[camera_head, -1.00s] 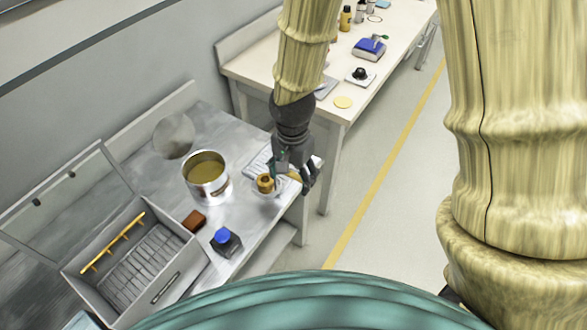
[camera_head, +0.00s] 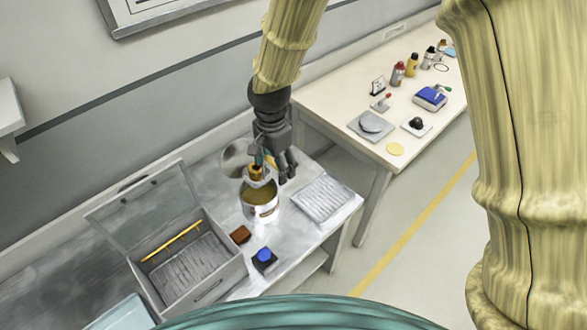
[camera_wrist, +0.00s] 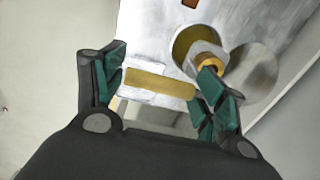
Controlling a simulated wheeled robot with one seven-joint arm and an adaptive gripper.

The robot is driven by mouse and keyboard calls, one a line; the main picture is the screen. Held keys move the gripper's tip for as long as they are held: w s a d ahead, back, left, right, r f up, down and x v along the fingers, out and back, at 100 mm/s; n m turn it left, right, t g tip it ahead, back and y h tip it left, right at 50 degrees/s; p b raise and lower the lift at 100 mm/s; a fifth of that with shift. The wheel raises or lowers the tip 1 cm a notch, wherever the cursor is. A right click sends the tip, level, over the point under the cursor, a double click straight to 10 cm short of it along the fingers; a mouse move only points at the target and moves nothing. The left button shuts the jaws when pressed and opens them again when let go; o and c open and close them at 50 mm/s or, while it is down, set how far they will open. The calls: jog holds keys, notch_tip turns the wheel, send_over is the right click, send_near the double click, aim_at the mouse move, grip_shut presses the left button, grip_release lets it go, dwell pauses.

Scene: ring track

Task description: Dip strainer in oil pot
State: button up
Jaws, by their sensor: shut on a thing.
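My gripper (camera_head: 287,170) is shut on the strainer's yellow handle, which lies across between the green finger pads in the wrist view (camera_wrist: 160,83). The strainer's pale cup (camera_head: 257,180) holds a golden-brown, ring-like piece (camera_head: 256,171). The oil pot (camera_head: 262,210) is a silver metal can with yellow-brown oil (camera_wrist: 188,42) in it, standing on the grey metal table. The cup hangs over the pot's back rim in the head view and overlaps the oil opening in the wrist view. I cannot tell its exact height above the oil.
A round metal lid (camera_head: 236,157) is behind the pot. A grey box (camera_head: 190,265) with its clear lid raised stands left. A brown block (camera_head: 240,234) and a blue button (camera_head: 264,255) are in front; a ribbed tray (camera_head: 322,198) is right. A white table (camera_head: 345,138) stands beyond.

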jog(key=shift+w+a+r, duration=0.15)
jog(key=shift+r, duration=0.1)
jog(key=shift+w+f, duration=0.2)
jog(key=shift+f, duration=0.1)
notch_tip(320, 180, down, 17)
jog(key=b, duration=0.9)
dwell(1.3)
dwell(1.1)
notch_tip(320, 180, up, 13)
jog(key=p, duration=0.9)
jog(key=shift+f, duration=0.15)
dwell(1.1)
dwell(0.7)
